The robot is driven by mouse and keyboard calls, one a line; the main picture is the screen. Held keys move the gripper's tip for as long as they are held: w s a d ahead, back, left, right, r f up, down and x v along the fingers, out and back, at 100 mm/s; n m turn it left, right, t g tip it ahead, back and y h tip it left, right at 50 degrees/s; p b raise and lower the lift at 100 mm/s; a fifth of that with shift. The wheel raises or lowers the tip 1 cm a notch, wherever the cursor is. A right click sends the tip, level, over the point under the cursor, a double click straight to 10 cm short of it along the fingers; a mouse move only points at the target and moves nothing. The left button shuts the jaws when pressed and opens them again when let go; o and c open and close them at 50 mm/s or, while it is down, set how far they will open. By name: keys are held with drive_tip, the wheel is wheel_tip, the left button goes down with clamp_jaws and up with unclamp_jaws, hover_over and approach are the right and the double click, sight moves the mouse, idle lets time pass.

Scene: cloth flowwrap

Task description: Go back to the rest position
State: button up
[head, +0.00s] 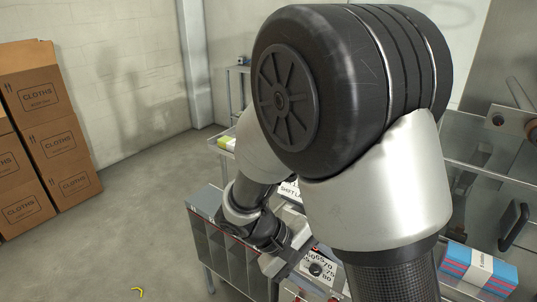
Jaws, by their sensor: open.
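My arm fills the middle of the head view, with a large black joint and a silver link close to the camera. Its far part bends down to my gripper (280,268), small and partly seen beside a numbered dial plate (318,269). My gripper is open. Its fingertips are hard to make out, and I see nothing held in it. Much of the machine behind the arm is hidden.
A banded stack of blue and red cloths (480,268) lies at the lower right, near a dark handle (514,225) on the glass-and-metal machine. Cardboard cloth boxes (38,130) stand at the left. A yellow peel-like scrap (137,292) lies on the otherwise open floor.

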drive_tip(key=s+r+m+t+y+p, duration=0.1)
drive_tip(key=s+r+m+t+y, duration=0.1)
drive_tip(key=r, duration=0.9)
drive_tip(key=s+d+r+m+t+y+p, duration=0.1)
drive_tip(key=s+r+m+t+y+p, duration=0.1)
drive_tip(key=s+r+t+y, duration=0.2)
wheel_tip(320, 180, up, 7)
drive_tip(key=s+y, duration=0.1)
drive_tip(key=y, duration=0.2)
drive_tip(key=shift+s+d, duration=0.2)
drive_tip(key=shift+d, duration=0.05)
drive_tip(key=shift+f, duration=0.1)
